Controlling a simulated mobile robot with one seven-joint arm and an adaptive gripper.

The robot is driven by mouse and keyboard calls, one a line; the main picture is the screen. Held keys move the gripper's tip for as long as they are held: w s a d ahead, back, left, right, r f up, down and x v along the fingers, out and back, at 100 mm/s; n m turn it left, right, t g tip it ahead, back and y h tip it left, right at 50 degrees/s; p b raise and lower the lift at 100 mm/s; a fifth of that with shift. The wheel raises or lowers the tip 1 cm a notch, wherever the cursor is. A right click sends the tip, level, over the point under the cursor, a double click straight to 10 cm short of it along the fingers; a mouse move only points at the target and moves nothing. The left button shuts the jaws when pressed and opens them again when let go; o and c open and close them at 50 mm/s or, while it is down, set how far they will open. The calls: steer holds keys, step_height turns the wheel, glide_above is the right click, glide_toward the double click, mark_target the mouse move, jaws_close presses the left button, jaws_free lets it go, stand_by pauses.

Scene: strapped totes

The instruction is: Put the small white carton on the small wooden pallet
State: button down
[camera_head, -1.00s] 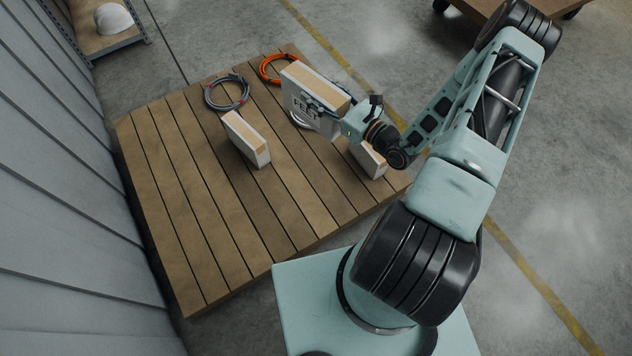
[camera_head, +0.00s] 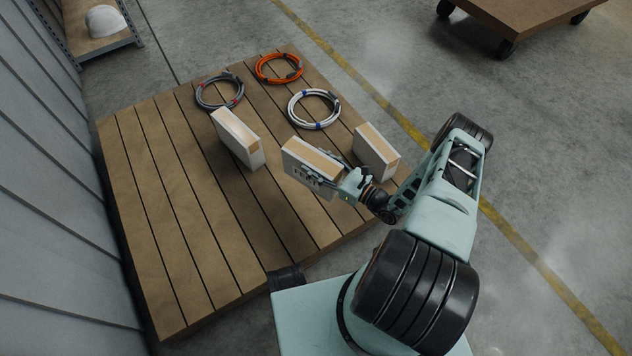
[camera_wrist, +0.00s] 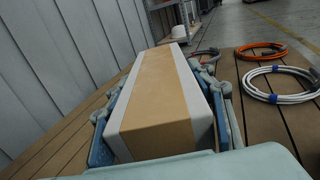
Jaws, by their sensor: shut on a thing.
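My gripper (camera_head: 320,172) is shut on a white carton (camera_head: 311,155) with a tan strip along its top. In the wrist view the held carton (camera_wrist: 162,95) lies lengthwise between the two fingers. It is over the near right part of a wooden plank platform (camera_head: 185,220); whether it touches the planks I cannot tell. A similar left carton (camera_head: 237,137) stands to its left, and a right carton (camera_head: 376,150) stands to its right near the platform's edge. I cannot make out a separate small pallet.
Grey (camera_head: 220,104), orange (camera_head: 262,77) and white (camera_head: 294,103) cable coils lie at the platform's far side. A grey panelled wall (camera_head: 50,210) runs along the left. A shelf (camera_head: 85,42) with a white hard hat (camera_head: 104,20) and a wheeled cart (camera_head: 530,18) stand farther off.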

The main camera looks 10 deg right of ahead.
mark_target(316, 186)
steer(key=f, duration=0.1)
steer(key=f+b, duration=0.1)
steer(key=f, duration=0.1)
steer(key=s+f, duration=0.1)
steer(key=f, duration=0.1)
steer(key=shift+a+f+b, duration=0.15)
steer(key=shift+a+b, duration=0.15)
steer(key=shift+b, duration=0.1)
steer(key=shift+f+b, duration=2.2)
steer(key=shift+f, duration=1)
steer(key=shift+w+f, duration=0.1)
steer(key=shift+f, duration=0.4)
steer(key=c, duration=1)
jaws_free()
steer(key=shift+o, duration=0.9)
steer(key=shift+f, duration=0.1)
steer(key=v, duration=1.2)
steer(key=shift+d, duration=0.15)
